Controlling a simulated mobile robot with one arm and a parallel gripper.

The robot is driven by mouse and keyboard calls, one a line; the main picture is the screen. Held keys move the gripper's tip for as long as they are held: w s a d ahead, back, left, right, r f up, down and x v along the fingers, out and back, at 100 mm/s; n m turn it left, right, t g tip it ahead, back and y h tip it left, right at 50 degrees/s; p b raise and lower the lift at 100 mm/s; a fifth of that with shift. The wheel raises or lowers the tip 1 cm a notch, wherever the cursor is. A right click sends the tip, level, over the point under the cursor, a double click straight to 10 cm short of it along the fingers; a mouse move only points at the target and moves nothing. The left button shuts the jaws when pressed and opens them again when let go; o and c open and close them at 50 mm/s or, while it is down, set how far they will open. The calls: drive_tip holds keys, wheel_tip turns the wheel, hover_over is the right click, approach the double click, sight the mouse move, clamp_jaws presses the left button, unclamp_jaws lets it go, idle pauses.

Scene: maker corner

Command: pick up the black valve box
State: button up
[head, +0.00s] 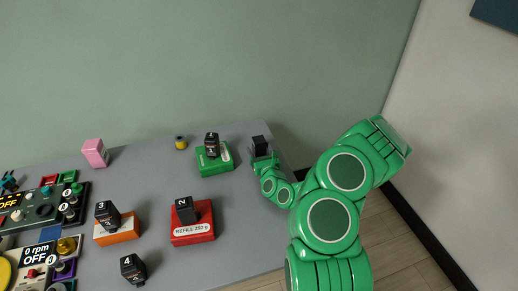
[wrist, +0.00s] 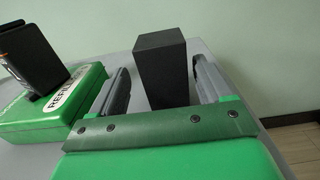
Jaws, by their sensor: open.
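A plain black box (head: 260,143), seemingly the valve box, stands upright near the grey table's right back edge. In the wrist view the black box (wrist: 162,72) is between the two grey fingers of my gripper (wrist: 160,82), with a gap showing on each side. My gripper (head: 264,160) is open and holds nothing. In the head view it reaches in from the right, just in front of the box.
A green refill box (head: 216,166) with a black piece marked 1 (head: 212,143) stands just left of my gripper. A red refill box (head: 192,232), an orange box (head: 118,235) and a yellow cylinder (head: 181,142) stand farther left. The table's right edge is close.

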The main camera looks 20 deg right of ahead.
drive_tip(key=shift+w+d, duration=0.2)
drive_tip(key=shift+w, duration=2.2)
drive_tip(key=c, duration=1.1)
drive_tip(key=shift+o, duration=0.2)
drive_tip(key=shift+r, duration=0.1)
wheel_tip(320, 180, up, 10)
